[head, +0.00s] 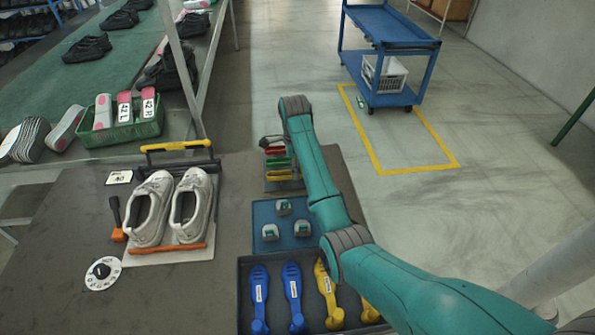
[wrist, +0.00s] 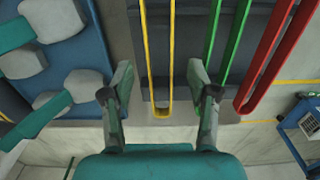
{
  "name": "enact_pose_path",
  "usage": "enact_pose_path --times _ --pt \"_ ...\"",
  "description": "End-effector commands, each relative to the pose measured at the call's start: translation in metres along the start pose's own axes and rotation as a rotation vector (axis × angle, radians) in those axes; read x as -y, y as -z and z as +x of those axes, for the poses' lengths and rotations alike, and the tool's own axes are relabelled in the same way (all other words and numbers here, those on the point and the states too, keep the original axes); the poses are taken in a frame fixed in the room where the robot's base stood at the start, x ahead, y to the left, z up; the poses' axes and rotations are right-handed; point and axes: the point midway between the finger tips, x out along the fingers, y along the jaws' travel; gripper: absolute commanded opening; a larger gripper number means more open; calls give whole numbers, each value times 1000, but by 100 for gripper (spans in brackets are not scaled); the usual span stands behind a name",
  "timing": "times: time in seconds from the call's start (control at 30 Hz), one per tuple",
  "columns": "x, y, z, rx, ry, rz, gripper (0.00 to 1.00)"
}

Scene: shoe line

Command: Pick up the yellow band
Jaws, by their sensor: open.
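The yellow band (wrist: 148,55) is a long narrow loop on a dark grey holder (wrist: 190,50). In the head view the yellow band (head: 281,175) lies nearest the blue mat, in front of the green and red bands. My gripper (wrist: 160,70) is open, with one finger on each side of the yellow band's rounded end in the wrist view. Nothing is between the fingers except the band, and I cannot tell the height gap. In the head view my gripper (head: 270,142) is small and partly hidden behind my arm.
A green band (wrist: 229,45) and a red band (wrist: 272,60) lie to the right of the yellow one. A blue mat (head: 262,213) with grey blocks is beside the holder. A dark tray (head: 246,275) holds blue and yellow tools. White shoes (head: 188,207) stand at left.

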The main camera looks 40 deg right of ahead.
Motion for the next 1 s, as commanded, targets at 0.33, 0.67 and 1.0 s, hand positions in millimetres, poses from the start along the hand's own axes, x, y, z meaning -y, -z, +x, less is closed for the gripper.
enact_pose_path --times 0.33,0.67,1.0 --pt "-7 -6 16 0 1 4 59" --pt "-7 -5 16 0 0 4 12" --pt "-3 -2 6 0 1 3 12"
